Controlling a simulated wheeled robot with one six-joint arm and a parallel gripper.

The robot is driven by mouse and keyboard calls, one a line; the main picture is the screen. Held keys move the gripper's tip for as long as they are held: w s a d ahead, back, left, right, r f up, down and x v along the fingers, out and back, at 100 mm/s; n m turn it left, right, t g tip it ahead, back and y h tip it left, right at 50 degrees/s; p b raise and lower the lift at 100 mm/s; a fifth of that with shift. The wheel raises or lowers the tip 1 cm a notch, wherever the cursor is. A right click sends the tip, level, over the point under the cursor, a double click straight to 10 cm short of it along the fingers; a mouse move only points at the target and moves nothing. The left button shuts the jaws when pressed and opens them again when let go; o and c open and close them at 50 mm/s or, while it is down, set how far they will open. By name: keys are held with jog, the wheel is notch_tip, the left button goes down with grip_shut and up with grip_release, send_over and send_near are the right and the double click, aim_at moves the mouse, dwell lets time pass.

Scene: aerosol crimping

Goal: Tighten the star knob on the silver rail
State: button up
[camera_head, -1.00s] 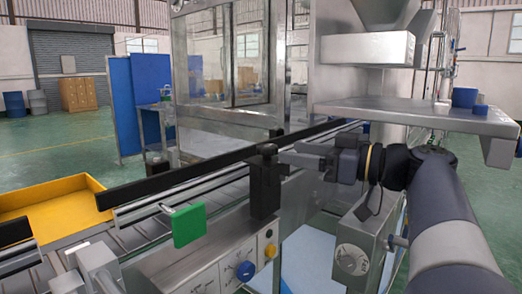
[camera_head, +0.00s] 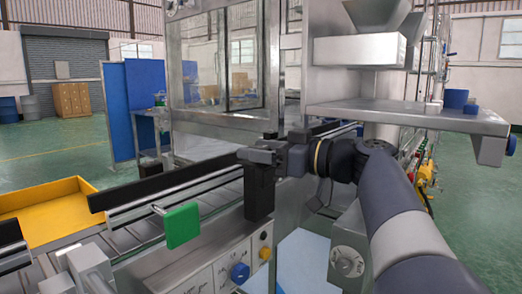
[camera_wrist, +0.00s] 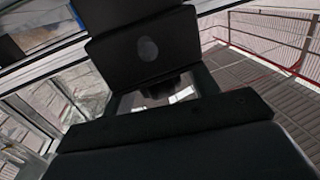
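The silver rail (camera_head: 178,190) runs along the conveyor beside a long black guide strip. A black upright block (camera_head: 259,195) stands at its right end. My gripper (camera_head: 252,155) is at the top of this block, reaching in from the right. The dark knob on top of the block is hidden behind or between my fingers. In the wrist view, dark blocky shapes fill the middle, and I cannot tell the knob apart there. Whether the fingers are open or shut on the knob does not show.
A green plate (camera_head: 183,225) sticks out in front of the conveyor. A yellow tray (camera_head: 45,208) lies at the left. A panel with a blue knob (camera_head: 240,272) is below the block. A metal shelf (camera_head: 410,115) hangs over my arm at the right.

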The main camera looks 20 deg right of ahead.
jog(key=c, duration=0.9)
jog(key=shift+o, duration=0.2)
